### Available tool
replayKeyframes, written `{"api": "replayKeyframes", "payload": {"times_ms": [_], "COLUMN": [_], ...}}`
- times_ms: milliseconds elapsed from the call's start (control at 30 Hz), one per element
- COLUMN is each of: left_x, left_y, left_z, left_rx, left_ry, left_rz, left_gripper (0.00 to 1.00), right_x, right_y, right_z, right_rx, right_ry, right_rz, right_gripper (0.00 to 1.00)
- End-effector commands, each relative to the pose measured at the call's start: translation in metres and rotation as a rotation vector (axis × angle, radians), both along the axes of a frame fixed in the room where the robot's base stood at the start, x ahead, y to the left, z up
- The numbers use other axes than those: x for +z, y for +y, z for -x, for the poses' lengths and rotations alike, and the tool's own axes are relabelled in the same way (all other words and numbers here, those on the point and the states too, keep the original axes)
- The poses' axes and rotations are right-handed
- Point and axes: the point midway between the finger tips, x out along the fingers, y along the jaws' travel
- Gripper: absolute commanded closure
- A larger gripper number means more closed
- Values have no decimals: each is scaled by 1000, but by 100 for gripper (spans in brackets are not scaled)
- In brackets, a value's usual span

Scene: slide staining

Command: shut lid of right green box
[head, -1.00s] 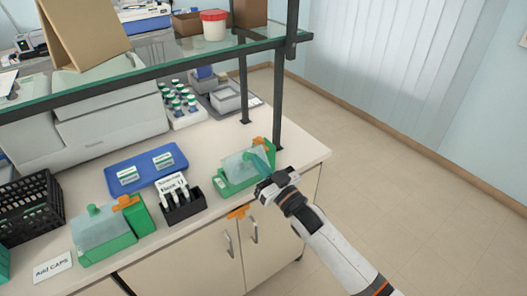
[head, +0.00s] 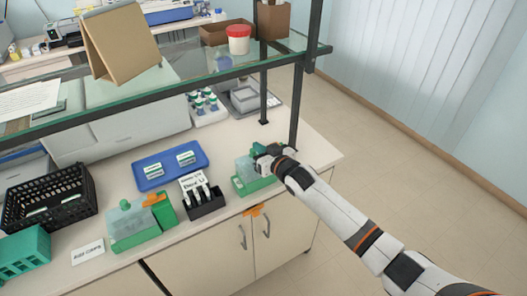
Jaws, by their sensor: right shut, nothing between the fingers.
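The right green box (head: 254,187) sits near the counter's right front corner. Its translucent lid (head: 243,168) shows on the left part of the box; my right gripper covers the rest, so I cannot tell whether the lid is fully down. My right gripper (head: 262,151) is shut and empty, over the back right of this box, touching or very close to it. My left gripper is not in view.
Another green box (head: 136,240) with a translucent lid stands further left. Between them is a black slide holder (head: 207,204), with a blue tray (head: 170,177) behind it. A shelf post (head: 297,105) rises close behind my right gripper.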

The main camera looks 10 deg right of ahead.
Motion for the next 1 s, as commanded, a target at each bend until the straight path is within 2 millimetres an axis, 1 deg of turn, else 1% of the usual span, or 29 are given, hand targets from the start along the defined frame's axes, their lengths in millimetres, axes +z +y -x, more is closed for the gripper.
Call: {"api": "replayKeyframes", "payload": {"times_ms": [33, 300, 900, 1000], "left_x": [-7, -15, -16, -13], "left_y": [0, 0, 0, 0], "left_z": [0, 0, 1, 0], "left_rx": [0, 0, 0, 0], "left_ry": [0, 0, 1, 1], "left_rz": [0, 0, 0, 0], "left_gripper": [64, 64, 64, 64], "right_x": [-4, -5, -5, -1], "right_y": [1, 5, 6, 6], "right_z": [-3, -13, -15, -15], "right_rx": [0, 1, 1, 1], "right_ry": [-2, -3, -4, -4], "right_rz": [0, -1, -2, -2], "right_gripper": [100, 100, 100, 100]}}
